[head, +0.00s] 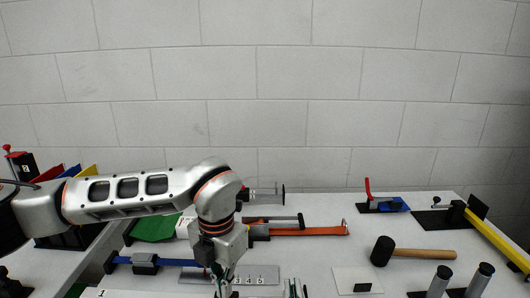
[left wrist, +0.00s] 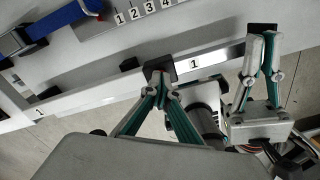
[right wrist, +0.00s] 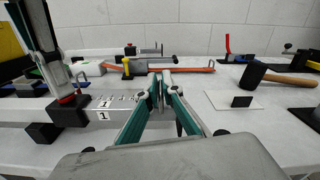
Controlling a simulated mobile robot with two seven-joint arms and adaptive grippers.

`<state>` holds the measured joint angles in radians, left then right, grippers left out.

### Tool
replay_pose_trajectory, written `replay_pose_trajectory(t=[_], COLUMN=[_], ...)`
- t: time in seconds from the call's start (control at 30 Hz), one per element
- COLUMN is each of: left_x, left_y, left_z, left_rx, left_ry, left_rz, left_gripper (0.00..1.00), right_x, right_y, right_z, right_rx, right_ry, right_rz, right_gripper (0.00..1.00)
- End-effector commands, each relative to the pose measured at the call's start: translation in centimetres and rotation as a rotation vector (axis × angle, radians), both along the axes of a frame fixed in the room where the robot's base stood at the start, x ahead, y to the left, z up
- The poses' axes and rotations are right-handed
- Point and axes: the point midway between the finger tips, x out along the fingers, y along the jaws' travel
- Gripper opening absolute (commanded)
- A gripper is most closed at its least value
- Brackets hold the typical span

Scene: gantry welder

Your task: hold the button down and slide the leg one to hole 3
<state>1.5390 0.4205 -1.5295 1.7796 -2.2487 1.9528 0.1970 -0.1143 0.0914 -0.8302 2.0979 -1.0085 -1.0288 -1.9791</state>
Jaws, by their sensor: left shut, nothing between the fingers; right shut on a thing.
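My left gripper (left wrist: 158,72) is shut and empty. Its tips point down onto a dark block on a pale bar, the leg (left wrist: 218,56), beside a label "1". In the right wrist view a red button (right wrist: 68,99) shows on the dark block, under the left fingertips (right wrist: 66,92), which appear to touch it. My right gripper (right wrist: 160,88) is shut on a thin dark piece at the leg, mostly hidden between its fingers; that piece shows in the left wrist view (left wrist: 262,28). The numbered plate (head: 250,273) lies behind the leg. Hole 3 itself is too small to make out.
A blue strap with a grey buckle (head: 145,264) lies at the left. An orange strap clamp (head: 310,231) lies behind.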

Motion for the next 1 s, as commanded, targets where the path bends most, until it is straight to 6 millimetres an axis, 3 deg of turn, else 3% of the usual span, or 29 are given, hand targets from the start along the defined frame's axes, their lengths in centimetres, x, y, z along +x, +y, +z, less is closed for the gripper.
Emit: replay_pose_trajectory(t=[1.0], left_x=[-0.1], left_y=[0.0], left_z=[-0.2], left_rx=[0.002], left_ry=[0.003], left_rz=[0.000], left_gripper=[0.00], right_x=[-0.1], right_y=[-4.7], right_z=[-0.3], right_rx=[-0.005], right_ry=[0.004], right_rz=[-0.002], right_gripper=[0.00])
